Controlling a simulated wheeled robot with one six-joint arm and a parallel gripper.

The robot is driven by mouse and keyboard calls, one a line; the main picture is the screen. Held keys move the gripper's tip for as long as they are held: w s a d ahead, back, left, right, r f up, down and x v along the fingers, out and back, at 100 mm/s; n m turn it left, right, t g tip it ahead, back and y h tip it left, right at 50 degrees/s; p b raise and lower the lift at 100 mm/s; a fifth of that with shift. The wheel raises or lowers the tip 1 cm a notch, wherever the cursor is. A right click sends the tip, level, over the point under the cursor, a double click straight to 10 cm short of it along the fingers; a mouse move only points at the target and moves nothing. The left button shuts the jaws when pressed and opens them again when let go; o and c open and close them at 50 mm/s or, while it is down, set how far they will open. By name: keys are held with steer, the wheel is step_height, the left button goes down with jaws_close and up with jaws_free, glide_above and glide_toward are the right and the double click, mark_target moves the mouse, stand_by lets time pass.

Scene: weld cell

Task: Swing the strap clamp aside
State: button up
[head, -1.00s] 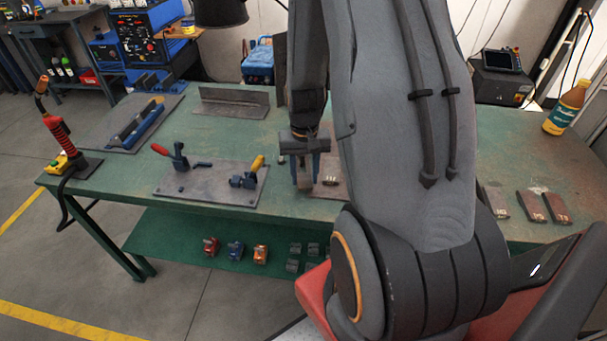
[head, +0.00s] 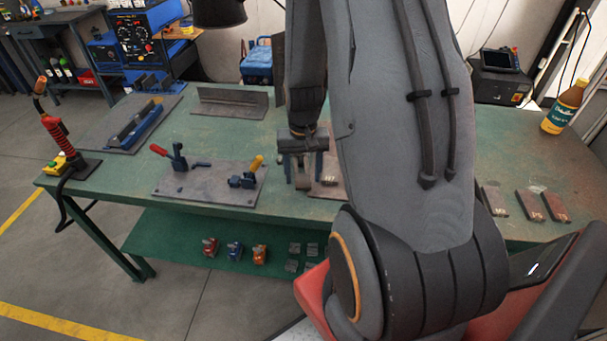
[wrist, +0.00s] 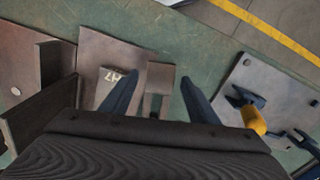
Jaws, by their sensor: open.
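My gripper (head: 301,177) is open, low over the middle of the green table. In the wrist view its two dark fingers (wrist: 159,93) stand either side of a short brown metal bar (wrist: 159,78), which looks like the strap clamp. The fingers are apart from the bar, with a gap at each side. The bar lies beside a brown plate (wrist: 105,52) with a pale label. In the head view the bar (head: 303,183) shows between the fingers, and my arm hides much of the plate. The bar's near end is hidden by the gripper body in the wrist view.
To the left, a steel plate (head: 205,193) carries a red-handled clamp (head: 177,155) and a yellow-handled clamp (head: 247,174). An angle piece (head: 230,100) stands behind. Upright brown plates (wrist: 50,90) stand left in the wrist view. Small plates (head: 530,205) and a bottle (head: 565,108) are at right.

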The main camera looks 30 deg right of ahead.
steer(key=shift+r+b, duration=0.65)
steer(key=shift+r, duration=3.05)
steer(key=s+a+r+n, duration=0.3)
steer(key=a, duration=0.5)
steer(key=s+a+r+n+t, duration=0.1)
steer(key=s+a+r+n, duration=0.1)
steer(key=a, duration=0.6)
steer(key=shift+s+r+n, duration=0.4)
steer(key=shift+s+r, duration=0.45)
steer(key=shift+s, duration=0.1)
